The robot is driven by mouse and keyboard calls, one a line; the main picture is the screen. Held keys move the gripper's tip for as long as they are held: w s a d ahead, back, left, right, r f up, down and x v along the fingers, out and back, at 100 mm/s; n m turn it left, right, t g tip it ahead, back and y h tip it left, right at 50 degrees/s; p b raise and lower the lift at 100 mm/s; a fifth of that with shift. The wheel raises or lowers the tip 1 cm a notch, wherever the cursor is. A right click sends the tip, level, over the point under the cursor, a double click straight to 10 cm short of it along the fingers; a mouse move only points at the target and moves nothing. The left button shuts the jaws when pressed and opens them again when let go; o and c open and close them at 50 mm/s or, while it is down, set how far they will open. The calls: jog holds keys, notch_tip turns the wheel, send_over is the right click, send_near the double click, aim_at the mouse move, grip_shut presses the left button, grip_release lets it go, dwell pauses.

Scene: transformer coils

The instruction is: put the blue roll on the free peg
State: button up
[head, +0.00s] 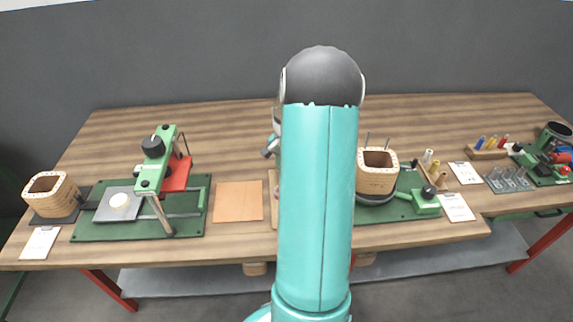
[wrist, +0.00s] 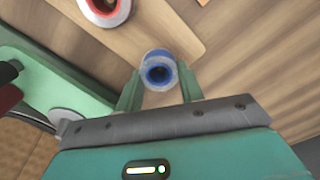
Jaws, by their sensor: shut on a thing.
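In the wrist view the blue roll (wrist: 158,66), a blue ring with a pale rim and dark hole, sits between the two fingers of my gripper (wrist: 158,88), which is shut on it. Its open end faces the camera. Beyond it is a pale wooden board (wrist: 150,28) with a red and white roll (wrist: 108,8) on it, cut by the top edge. A free peg cannot be made out clearly. In the head view my arm hides the gripper, the blue roll and most of a narrow wooden board (head: 272,205).
In the head view, green fixtures (head: 200,195) stand left and right of my arm, with wound coils (head: 377,172). A wooden rack (head: 433,176) with small rolls stands to the right. An orange mat (head: 238,201) lies flat. The table's back (head: 215,125) is mostly clear.

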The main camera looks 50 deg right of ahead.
jog(key=o, duration=1.4)
jog(key=shift+d, duration=0.1)
jog(key=shift+s+r, duration=0.1)
jog(key=shift+r, duration=2.35)
